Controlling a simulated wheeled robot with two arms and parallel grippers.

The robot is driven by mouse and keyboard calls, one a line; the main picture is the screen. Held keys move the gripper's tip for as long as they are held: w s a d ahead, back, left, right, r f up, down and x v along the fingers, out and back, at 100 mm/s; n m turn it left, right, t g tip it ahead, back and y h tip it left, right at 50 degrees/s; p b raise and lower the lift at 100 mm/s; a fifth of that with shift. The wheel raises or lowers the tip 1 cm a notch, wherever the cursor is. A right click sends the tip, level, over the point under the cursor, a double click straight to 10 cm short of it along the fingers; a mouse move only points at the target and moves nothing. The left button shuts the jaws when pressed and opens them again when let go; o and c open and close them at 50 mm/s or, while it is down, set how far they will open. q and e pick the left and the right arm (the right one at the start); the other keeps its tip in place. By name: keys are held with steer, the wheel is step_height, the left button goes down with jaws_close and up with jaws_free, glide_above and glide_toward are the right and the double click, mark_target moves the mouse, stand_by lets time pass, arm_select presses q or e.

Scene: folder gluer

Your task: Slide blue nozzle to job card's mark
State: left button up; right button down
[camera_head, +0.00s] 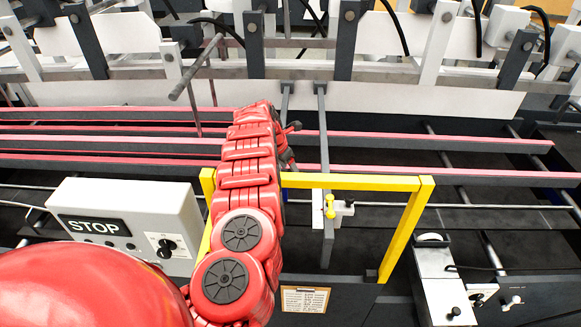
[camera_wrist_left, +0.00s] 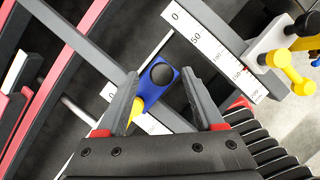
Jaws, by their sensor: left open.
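In the left wrist view the blue nozzle (camera_wrist_left: 168,76) has a round dark opening or knob and a yellow part (camera_wrist_left: 136,110) beside it. It lies between the two fingers of my left gripper (camera_wrist_left: 158,74), which are open with gaps visible around it. A white scale (camera_wrist_left: 205,37) with 0, 50 and further numbers runs along a grey bar at the upper right. In the head view my red left arm hides most of the nozzle's area. The job card (camera_head: 305,299) is on the front panel; its writing is too small to read. My right gripper is not in view.
A white block with yellow knobs (camera_wrist_left: 283,66) sits at another bar's scale, right of my fingers; it also shows in the head view (camera_head: 334,208). A yellow frame (camera_head: 400,235) surrounds this area. A STOP box (camera_head: 135,222) stands left, and red-edged rails (camera_head: 430,141) cross behind.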

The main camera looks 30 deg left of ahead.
arm_select(q)
steer(key=shift+w+d+f, duration=0.15)
steer(key=shift+f, duration=0.35)
steer(key=shift+c, duration=0.2)
jaws_close()
stand_by(1.1)
